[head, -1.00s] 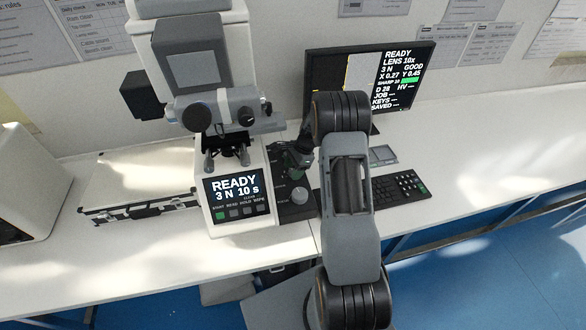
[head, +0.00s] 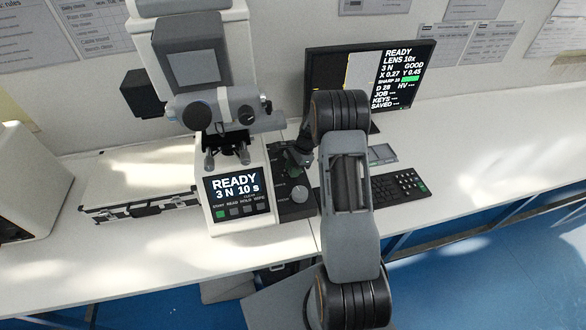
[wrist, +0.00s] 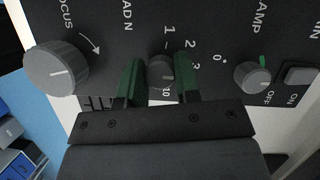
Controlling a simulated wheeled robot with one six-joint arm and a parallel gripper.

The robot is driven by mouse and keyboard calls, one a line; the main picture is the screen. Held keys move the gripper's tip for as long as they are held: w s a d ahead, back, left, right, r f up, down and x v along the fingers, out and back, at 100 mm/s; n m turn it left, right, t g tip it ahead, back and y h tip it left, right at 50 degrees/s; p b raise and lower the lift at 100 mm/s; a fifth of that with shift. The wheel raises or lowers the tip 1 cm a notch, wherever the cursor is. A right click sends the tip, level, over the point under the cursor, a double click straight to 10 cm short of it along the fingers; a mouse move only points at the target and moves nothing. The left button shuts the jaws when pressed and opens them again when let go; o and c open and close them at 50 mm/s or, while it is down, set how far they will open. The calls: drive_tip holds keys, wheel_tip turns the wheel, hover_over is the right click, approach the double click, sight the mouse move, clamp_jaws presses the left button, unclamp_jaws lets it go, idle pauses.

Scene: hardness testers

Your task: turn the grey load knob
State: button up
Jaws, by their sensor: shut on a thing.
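The grey load knob (wrist: 160,70) sits on the dark control panel under the "LOAD N" lettering, in the middle of the wrist view. Numbers are printed around it. My gripper (wrist: 160,85) is shut on the knob, one green finger on each side. The fingers hide part of the knob, and I cannot clearly read its pointer. In the head view my gripper (head: 291,170) reaches down onto the panel beside the tester (head: 240,165), and the load knob is hidden there. The tester's screen (head: 233,186) reads READY, 3 N, 10 s.
The larger focus knob (wrist: 56,68) is left of my gripper. The lamp knob (wrist: 253,77) and an on/off switch (wrist: 300,75) are to its right. A monitor (head: 392,75) showing 3 N and a keyboard (head: 400,186) stand right of the panel. A case (head: 135,188) lies left.

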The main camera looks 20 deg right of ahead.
drive_tip(key=n+g+b, duration=0.1)
drive_tip(key=n+b, duration=0.1)
drive_tip(key=n, duration=0.1)
drive_tip(key=shift+w+f+n, duration=0.1)
drive_tip(key=shift+n, duration=0.3)
drive_tip(key=shift+n+g+h+b, duration=0.55)
drive_tip(key=shift+n+g, duration=0.35)
drive_tip(key=shift+n, duration=1)
drive_tip(key=o, duration=0.9)
drive_tip(key=shift+r, duration=0.2)
drive_tip(key=shift+b+v, duration=0.65)
drive_tip(key=shift+v, duration=3)
